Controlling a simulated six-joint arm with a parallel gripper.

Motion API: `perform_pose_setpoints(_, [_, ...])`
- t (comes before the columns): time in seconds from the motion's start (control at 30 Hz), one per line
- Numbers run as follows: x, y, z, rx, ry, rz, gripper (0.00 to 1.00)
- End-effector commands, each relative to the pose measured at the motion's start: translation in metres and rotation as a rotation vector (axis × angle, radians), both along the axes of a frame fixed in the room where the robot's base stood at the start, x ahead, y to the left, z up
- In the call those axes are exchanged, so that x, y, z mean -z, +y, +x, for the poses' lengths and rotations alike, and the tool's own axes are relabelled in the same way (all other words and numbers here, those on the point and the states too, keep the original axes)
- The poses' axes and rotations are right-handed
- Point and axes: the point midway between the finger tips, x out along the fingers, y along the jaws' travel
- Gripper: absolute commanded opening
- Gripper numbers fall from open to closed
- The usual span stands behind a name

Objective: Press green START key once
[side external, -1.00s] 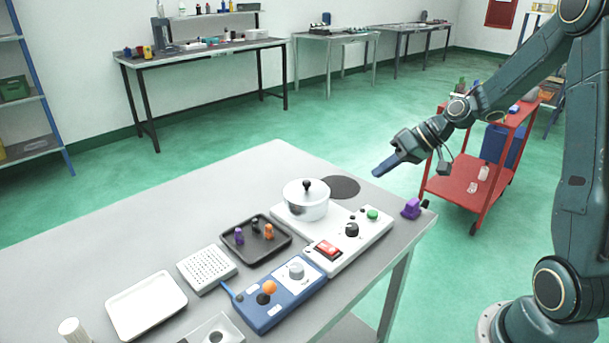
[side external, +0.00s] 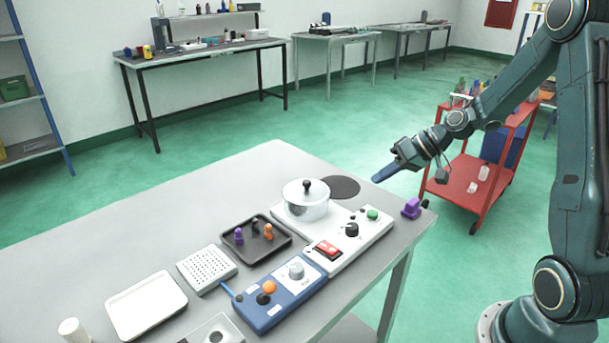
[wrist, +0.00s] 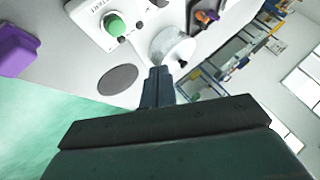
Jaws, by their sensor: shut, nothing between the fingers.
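The green START key (side external: 372,214) is a round button on the white control panel (side external: 378,234), near its far right corner. It also shows in the wrist view (wrist: 114,25), with START lettering beside it. My gripper (side external: 376,179) is shut and empty. It hangs in the air above and beyond the key, near the table's far right edge, and is apart from it. In the wrist view the closed fingers (wrist: 157,75) point toward the pot side of the panel, with the key up and to the left of them.
A lidded metal pot (side external: 306,203) stands beside the key. A black knob (side external: 351,229) and a red rocker switch (side external: 328,249) share the panel. A purple block (side external: 411,208) sits at the table edge. A dark disc (side external: 341,187) lies behind the pot. The table's left rear is clear.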

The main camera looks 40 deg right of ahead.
Motion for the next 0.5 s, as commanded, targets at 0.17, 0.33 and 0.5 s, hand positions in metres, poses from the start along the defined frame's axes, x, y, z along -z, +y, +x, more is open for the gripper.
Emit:
perform_pose_setpoints(0.17, [0.018,0.001,-0.001,0.0,0.004,0.003,0.0])
perform_pose_setpoints(0.33, [0.036,0.0,-0.001,0.001,0.003,0.002,0.0])
perform_pose_setpoints(0.5, [0.053,0.0,-0.001,0.0,0.003,0.001,0.0])
